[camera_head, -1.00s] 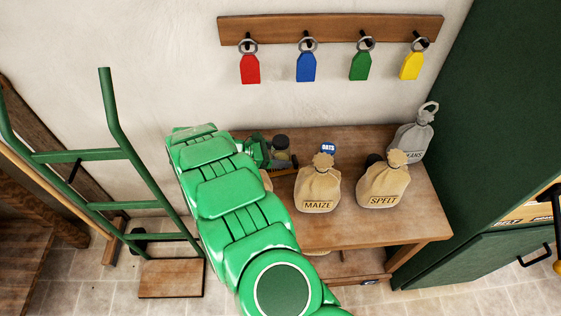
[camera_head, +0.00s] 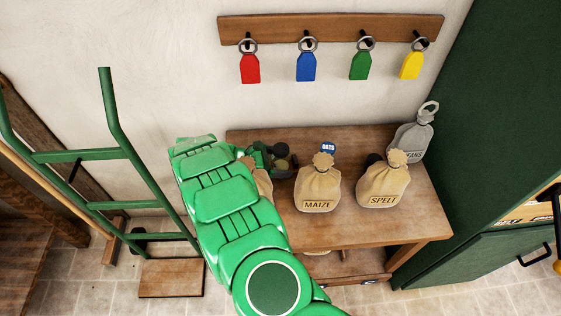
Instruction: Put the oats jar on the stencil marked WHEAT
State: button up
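A blue label reading OATS (camera_head: 328,147) shows just behind the maize sack. The body of whatever carries it is mostly hidden, so I cannot tell whether it is the jar. My gripper (camera_head: 284,160) is low over the left part of the bench, left of the maize sack. A dark rounded thing (camera_head: 281,150) shows at the gripper; I cannot tell whether it is a jar lid or part of my gripper. The fingers are too small and dark to tell open from shut. I see no stencil marked WHEAT.
A MAIZE sack (camera_head: 318,184) and a SPELT sack (camera_head: 383,181) stand on the wooden bench (camera_head: 350,231), with a grey sack (camera_head: 412,140) at its back right. Another sack (camera_head: 263,181) is partly hidden by my arm. A green hand truck (camera_head: 91,156) stands left.

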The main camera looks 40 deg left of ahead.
jog(key=shift+r, duration=0.15)
jog(key=shift+s+a+r, duration=0.15)
jog(key=shift+s+a, duration=0.05)
jog(key=v, duration=0.6)
jog(key=shift+s+a+r, duration=0.15)
jog(key=shift+s+r, duration=0.05)
jog(key=shift+s, duration=0.15)
